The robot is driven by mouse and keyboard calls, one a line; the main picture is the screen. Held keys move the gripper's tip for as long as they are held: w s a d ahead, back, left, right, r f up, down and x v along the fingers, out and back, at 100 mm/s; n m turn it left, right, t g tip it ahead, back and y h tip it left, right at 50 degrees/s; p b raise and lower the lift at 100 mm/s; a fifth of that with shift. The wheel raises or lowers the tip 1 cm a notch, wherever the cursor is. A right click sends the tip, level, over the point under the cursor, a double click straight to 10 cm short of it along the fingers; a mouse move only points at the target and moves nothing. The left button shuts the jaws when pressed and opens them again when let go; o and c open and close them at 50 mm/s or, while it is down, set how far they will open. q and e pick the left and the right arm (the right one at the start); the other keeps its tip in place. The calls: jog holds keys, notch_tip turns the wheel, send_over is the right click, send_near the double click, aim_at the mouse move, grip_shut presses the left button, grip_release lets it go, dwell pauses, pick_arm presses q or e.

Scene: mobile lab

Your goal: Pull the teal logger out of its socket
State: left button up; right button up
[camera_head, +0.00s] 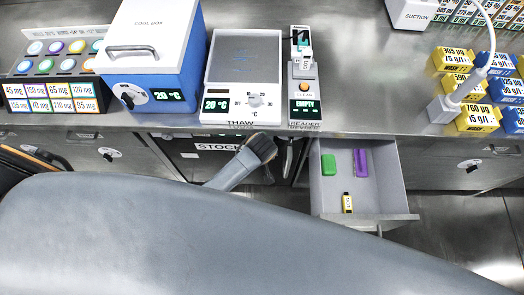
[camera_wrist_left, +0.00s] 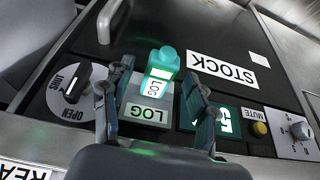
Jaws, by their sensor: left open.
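The teal logger (camera_wrist_left: 161,66), with a label reading LOG, stands in its socket (camera_wrist_left: 149,112) on the dark STOCK front in the left wrist view. My left gripper (camera_wrist_left: 160,78) is open, with one finger on each side of the logger; I cannot tell whether either finger touches it. In the head view my left gripper (camera_head: 264,150) is in front of the STOCK cabinet, below the counter edge. The logger is hidden there. My right gripper is not in view.
An OPEN knob (camera_wrist_left: 70,85), a green display (camera_wrist_left: 228,120) and a MUTE button (camera_wrist_left: 260,129) flank the socket. A handle (camera_wrist_left: 109,22) sticks out beyond.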

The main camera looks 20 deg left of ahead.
pick_arm(q)
jog(key=shift+f, duration=0.1)
grip_shut()
jog(key=shift+s+d+p, duration=0.1)
jog(key=shift+s+p, duration=0.2)
jog(key=shift+s, duration=0.05)
dwell(0.3)
jog(key=shift+s, duration=0.2)
jog(key=shift+s+d+p, duration=0.2)
jog(key=shift+s+p, duration=0.35)
jog(key=shift+s+d+p, duration=0.25)
jog(key=shift+s+p, duration=0.25)
jog(key=shift+s, duration=0.45)
